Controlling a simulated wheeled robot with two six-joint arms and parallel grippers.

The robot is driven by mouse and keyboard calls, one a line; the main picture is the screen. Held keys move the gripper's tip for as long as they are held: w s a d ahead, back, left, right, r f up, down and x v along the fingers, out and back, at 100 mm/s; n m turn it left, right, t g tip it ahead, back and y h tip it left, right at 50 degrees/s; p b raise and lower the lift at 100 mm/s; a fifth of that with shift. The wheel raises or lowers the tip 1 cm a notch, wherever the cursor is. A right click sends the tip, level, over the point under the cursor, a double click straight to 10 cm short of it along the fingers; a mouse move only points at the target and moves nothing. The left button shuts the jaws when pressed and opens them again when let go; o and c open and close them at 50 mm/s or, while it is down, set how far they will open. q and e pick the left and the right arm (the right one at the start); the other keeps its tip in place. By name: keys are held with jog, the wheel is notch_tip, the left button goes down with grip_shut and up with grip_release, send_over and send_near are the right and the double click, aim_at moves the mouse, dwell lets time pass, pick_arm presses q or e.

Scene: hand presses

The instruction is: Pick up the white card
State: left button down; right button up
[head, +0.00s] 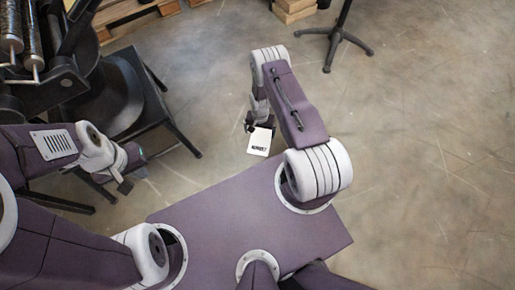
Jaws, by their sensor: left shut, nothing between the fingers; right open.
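The white card (259,143) with black print on it shows in the head view, just past the front of my purple base. My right gripper (259,125) is open at the card's upper edge, with its dark fingers beside that edge. I cannot tell whether the fingers touch the card, or what the card rests on. My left gripper (123,184) is shut and empty, off to the left, well away from the card.
A black hand press (75,75) on a dark stand (150,110) is at the upper left, close to my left arm. Wooden pallets (130,14) and stacked wood blocks (293,10) lie at the back. A black stand base (335,42) is at the upper right. The concrete floor (430,140) at the right is clear.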

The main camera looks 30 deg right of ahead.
pick_arm(q)
jog(key=shift+a+f, duration=0.1)
jog(key=shift+f, duration=0.2)
pick_arm(e)
jog(key=shift+f, duration=0.2)
